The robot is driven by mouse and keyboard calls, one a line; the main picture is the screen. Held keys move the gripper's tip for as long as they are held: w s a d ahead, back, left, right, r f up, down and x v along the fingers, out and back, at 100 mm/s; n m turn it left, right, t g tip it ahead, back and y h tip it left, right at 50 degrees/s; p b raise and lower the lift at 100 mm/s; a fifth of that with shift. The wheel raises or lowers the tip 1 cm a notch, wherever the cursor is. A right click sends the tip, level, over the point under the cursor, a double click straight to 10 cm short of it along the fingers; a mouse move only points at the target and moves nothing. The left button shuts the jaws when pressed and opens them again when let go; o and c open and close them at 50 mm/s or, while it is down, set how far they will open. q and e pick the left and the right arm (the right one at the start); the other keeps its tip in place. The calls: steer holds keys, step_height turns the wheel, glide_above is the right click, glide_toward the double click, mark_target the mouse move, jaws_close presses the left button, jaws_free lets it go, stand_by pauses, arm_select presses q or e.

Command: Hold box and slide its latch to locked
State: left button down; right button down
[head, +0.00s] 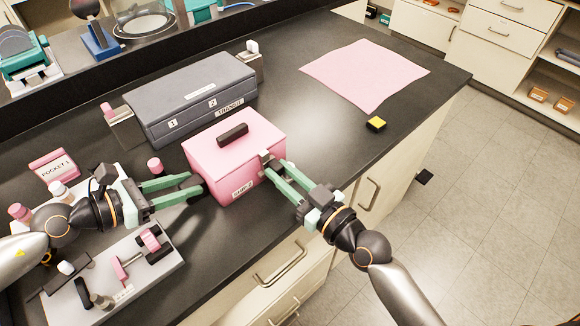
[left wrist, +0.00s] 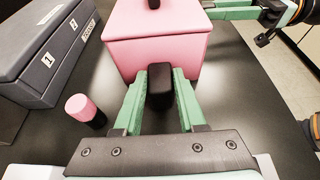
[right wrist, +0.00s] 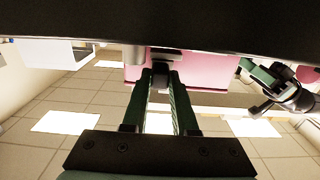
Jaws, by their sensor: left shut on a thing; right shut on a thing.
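The pink box (head: 208,158) stands closed on the black bench, with a dark handle (head: 232,133) on its lid and a label (head: 244,187) on its front. My left gripper (head: 197,187) is shut on a black side grip (left wrist: 159,84) at the box's left side. My right gripper (head: 270,164) is shut on the small dark latch (right wrist: 160,72) at the box's right front edge. The fingers cover much of the latch, so I cannot tell its position. The box (right wrist: 205,68) also shows in the right wrist view.
A grey case (head: 190,90) stands just behind the box. A pink-capped vial (head: 154,166) stands left of it, and a grey fixture plate (head: 150,275) lies at the front left. A pink mat (head: 365,72) and a yellow-black block (head: 376,123) lie to the right, with bare bench between.

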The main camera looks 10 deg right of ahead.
steer(key=shift+s+a, duration=0.3)
steer(key=shift+a, duration=0.2)
steer(key=c, duration=0.7)
jaws_free()
steer(key=v, duration=1.2)
arm_select(q)
steer(key=shift+c, duration=2)
jaws_free()
